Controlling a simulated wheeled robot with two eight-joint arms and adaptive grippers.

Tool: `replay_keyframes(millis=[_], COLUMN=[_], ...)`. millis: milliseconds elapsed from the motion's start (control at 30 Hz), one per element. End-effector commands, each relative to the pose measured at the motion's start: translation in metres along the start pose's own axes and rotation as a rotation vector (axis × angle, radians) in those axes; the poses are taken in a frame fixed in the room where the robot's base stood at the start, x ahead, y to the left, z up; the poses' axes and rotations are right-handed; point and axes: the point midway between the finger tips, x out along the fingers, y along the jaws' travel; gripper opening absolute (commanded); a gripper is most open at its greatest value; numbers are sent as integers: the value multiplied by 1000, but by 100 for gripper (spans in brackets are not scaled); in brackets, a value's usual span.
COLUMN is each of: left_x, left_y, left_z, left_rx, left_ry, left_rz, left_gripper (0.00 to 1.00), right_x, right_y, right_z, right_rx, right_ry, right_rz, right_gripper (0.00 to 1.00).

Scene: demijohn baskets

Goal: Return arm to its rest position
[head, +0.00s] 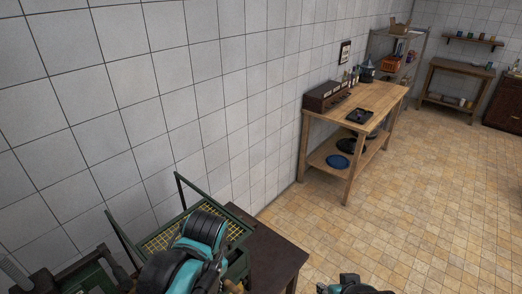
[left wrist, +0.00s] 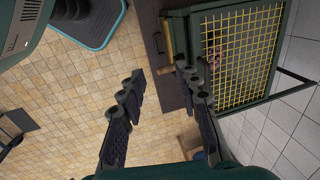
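My left arm, teal and black, rises at the bottom of the head view in front of a green-framed basket; its fingers cannot be made out there. In the left wrist view my left gripper (left wrist: 158,76) is open, its two dark fingers well apart with nothing held between them. Beyond the fingertips are the tiled floor and a dark table edge. Of my right arm, only a teal and black part shows at the bottom edge of the head view; its gripper is out of view.
The green basket with yellow mesh (left wrist: 240,45) is close beyond the left fingers, by a dark brown table (head: 272,252). A tiled wall (head: 120,110) runs along the left. A wooden workbench (head: 375,97) stands farther back. The floor (head: 400,215) at right is clear.

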Motion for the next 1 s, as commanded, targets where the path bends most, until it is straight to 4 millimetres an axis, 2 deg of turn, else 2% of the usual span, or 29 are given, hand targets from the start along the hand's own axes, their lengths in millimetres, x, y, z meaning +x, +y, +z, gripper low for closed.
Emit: replay_keyframes(millis=[33,233,467,667,833,1000], left_x=[10,29,66,113,166,189], left_y=[2,3,6,10,13,12], left_z=[3,7,16,26,36,41], left_rx=[-16,-83,-208,-376,-572,-696], left_ry=[10,58,144,262,401,492], left_rz=[-1,-7,-15,-25,-32,-34], left_gripper=[33,33,33,33,33,33], right_x=[8,22,50,87,128,146], right_y=[0,0,0,0,0,0], right_z=[6,16,36,63,92,105], right_rx=[0,0,0,0,0,0], right_ry=[0,0,0,0,0,0], right_rz=[0,0,0,0,0,0], right_gripper=[40,40,40,40,40,40])
